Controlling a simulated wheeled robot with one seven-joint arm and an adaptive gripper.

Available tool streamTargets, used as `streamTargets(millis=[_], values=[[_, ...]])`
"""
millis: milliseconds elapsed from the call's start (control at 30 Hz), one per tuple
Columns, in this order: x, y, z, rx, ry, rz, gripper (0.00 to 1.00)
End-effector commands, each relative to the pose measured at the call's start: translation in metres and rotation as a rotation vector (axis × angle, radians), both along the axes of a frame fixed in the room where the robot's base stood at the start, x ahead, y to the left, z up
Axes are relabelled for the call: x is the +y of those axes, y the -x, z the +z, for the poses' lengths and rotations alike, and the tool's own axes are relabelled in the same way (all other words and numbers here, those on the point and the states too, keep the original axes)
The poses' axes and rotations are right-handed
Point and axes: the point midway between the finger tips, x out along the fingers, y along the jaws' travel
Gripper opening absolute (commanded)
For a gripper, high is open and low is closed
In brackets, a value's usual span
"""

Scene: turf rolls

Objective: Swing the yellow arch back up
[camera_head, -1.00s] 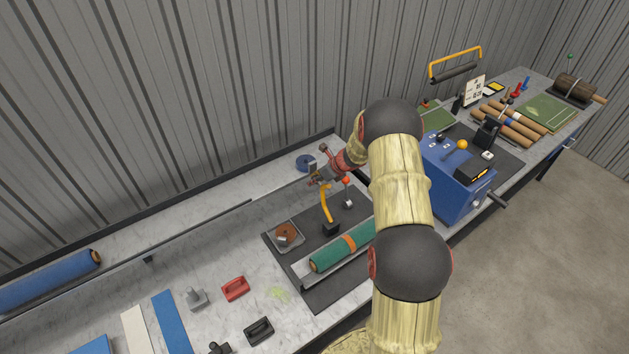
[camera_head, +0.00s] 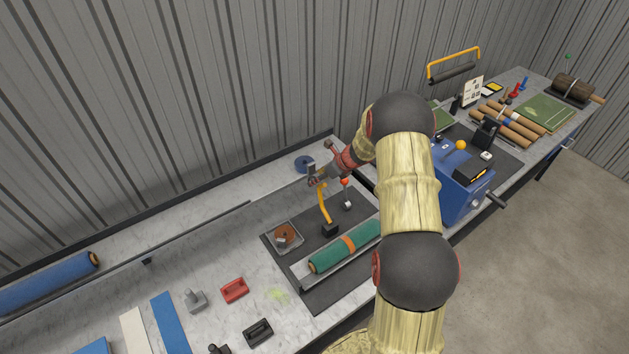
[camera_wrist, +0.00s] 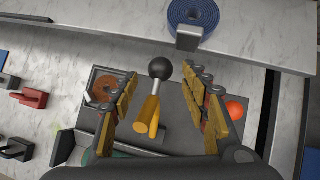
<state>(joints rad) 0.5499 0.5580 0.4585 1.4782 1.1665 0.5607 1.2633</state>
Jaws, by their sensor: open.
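A yellow curved arm (camera_head: 324,204), which I take for the arch, rises from a black block beside the green roll. In the wrist view the yellow arm (camera_wrist: 148,117) ends in a grey rod with a black ball knob (camera_wrist: 160,69). My gripper (camera_head: 316,182) is at the upper end of the yellow arm. In the wrist view my gripper (camera_wrist: 160,80) is open, with one finger on each side of the knob and rod. Gaps show on both sides, and it holds nothing. The green roll (camera_head: 330,258) with an orange band lies in a grey trough.
A tray with a brown coil (camera_head: 286,235) stands left of the yellow arm. A small red-orange ball (camera_wrist: 236,110) is right of my fingers. A blue coil (camera_head: 304,162) lies behind. A blue machine (camera_head: 455,195) stands to the right. Another yellow frame (camera_head: 455,62) is at the far back.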

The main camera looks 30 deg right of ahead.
Motion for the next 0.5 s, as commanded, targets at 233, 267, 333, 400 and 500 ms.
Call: streamTargets(millis=[233, 267, 333, 400, 500], values=[[-0.013, 0.027, 0.042, -0.002, 0.001, -0.001, 0.46], [-0.014, 0.030, 0.045, -0.002, 0.002, 0.000, 0.46], [-0.016, 0.035, 0.053, -0.002, 0.000, -0.001, 0.46], [-0.018, 0.039, 0.058, -0.001, 0.000, -0.001, 0.46], [-0.019, 0.043, 0.063, 0.000, 0.001, 0.000, 0.46]])
